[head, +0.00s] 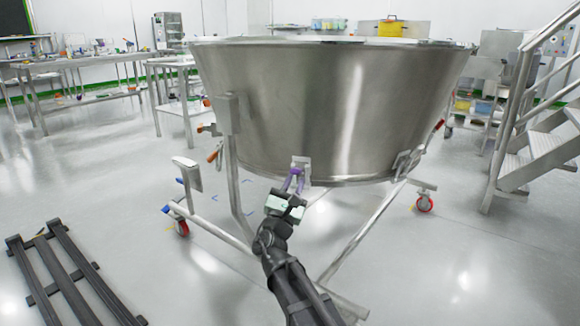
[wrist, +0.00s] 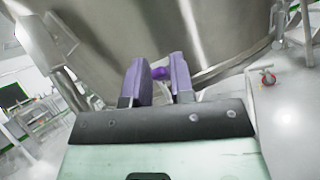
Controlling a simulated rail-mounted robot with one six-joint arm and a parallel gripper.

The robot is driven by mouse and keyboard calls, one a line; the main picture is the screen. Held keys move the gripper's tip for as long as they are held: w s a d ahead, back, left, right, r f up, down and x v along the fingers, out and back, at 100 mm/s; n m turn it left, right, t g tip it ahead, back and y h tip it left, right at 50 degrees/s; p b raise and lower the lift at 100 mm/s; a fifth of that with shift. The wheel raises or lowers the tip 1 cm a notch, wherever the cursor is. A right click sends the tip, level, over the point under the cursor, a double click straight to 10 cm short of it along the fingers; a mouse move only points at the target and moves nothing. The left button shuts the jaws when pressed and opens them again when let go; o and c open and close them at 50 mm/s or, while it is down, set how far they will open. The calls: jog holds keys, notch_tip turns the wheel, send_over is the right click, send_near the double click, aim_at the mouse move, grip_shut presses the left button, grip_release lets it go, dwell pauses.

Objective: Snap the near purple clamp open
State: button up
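The near purple clamp (head: 299,172) sits on a bracket at the lower front rim of the big steel bowl (head: 330,110). My gripper (head: 291,184) reaches up to it from below, in front of the bowl. In the wrist view my gripper's two purple fingers (wrist: 159,78) stand a small gap apart. A short purple part of the clamp (wrist: 160,73) shows between them near the tips and seems to span the gap. Whether the fingers press on it cannot be told. The rest of the clamp is largely hidden behind the fingers.
The bowl stands on a wheeled steel frame (head: 341,246) with red casters. Another latch bracket (head: 406,163) is on the bowl's right side. Steel stairs (head: 540,150) stand at right. A dark slatted rack (head: 68,272) lies at lower left. The floor at left is mostly clear.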

jog(key=w+d+r+m+g+p, duration=0.1)
jog(key=r+m+g+p, duration=0.1)
jog(key=m+p, duration=0.1)
jog(key=w+d+r+m+g+h+p, duration=0.1)
jog(key=d+r+m+g+p, duration=0.1)
jog(key=r+m+p, duration=0.1)
jog(key=w+d+r+m+g+h+p, duration=0.1)
jog(key=w+r+m+g+p, duration=0.1)
jog(key=r+m+p, duration=0.1)
jog(key=shift+d+r+m+p, duration=0.15)
jog(key=shift+d+m+p, duration=0.2)
jog(key=shift+m+p, duration=0.4)
grip_shut()
notch_tip(320, 180, up, 6)
jog(key=w+m+g+y+p, duration=0.4)
jog(key=m+g+p, duration=0.5)
jog(key=m+p, duration=0.85)
jog(key=m+g+y+b, duration=0.2)
jog(key=g+y, duration=0.2)
jog(key=y, duration=0.1)
send_over(296, 170)
jog(key=w, duration=0.2)
notch_tip(296, 170, down, 9)
jog(key=shift+s+d+f, duration=0.1)
jog(key=shift+s+f+b, duration=0.8)
jog(key=shift+f+b, duration=0.05)
jog(key=shift+f, duration=0.3)
jog(key=shift+s, duration=0.1)
